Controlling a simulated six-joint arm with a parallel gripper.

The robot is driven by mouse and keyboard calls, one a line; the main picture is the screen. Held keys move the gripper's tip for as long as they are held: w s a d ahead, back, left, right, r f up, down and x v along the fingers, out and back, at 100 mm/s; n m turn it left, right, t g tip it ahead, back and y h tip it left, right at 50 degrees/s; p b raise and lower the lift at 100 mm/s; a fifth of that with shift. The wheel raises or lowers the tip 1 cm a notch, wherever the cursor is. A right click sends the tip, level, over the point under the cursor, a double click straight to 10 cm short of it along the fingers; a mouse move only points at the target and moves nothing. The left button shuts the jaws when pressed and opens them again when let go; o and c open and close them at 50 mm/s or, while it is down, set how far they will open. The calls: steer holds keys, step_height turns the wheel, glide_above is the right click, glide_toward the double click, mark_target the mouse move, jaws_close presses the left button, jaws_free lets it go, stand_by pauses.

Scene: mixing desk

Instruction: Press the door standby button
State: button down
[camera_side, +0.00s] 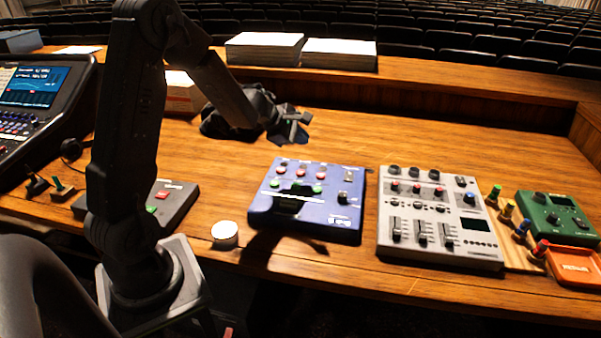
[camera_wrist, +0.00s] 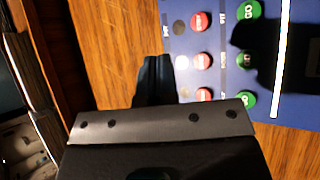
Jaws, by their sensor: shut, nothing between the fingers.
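A blue cue box (camera_side: 345,222) lies on the desk in front of the arm. It has a row of red buttons and a row of green buttons; the wrist view shows the red ones (camera_wrist: 203,61) nearer my fingers and the green ones (camera_wrist: 249,10), marked GO, farther right. The small labels are too blurred to tell which button is the door standby. My gripper (camera_side: 303,124) is shut and empty, raised behind the box. In the wrist view its fingertips (camera_wrist: 156,62) show beside the box's edge. A dark shadow covers part of the box.
A grey mixer (camera_side: 440,252) stands right of the box, with a green device (camera_side: 556,220) and an orange tray (camera_side: 575,265) beyond. A white round object (camera_side: 225,232) sits front left of the box. Paper stacks (camera_side: 264,48) lie at the back. Desk behind the mixer is clear.

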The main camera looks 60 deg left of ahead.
mark_target(300, 173)
steer(key=shift+f, duration=3.9)
steer(key=shift+f, duration=0.15)
steer(key=shift+f, duration=0.25)
steer(key=shift+f, duration=0.4)
steer(key=shift+r, duration=0.8)
steer(key=shift+r, duration=0.15)
steer(key=shift+r, duration=2.35)
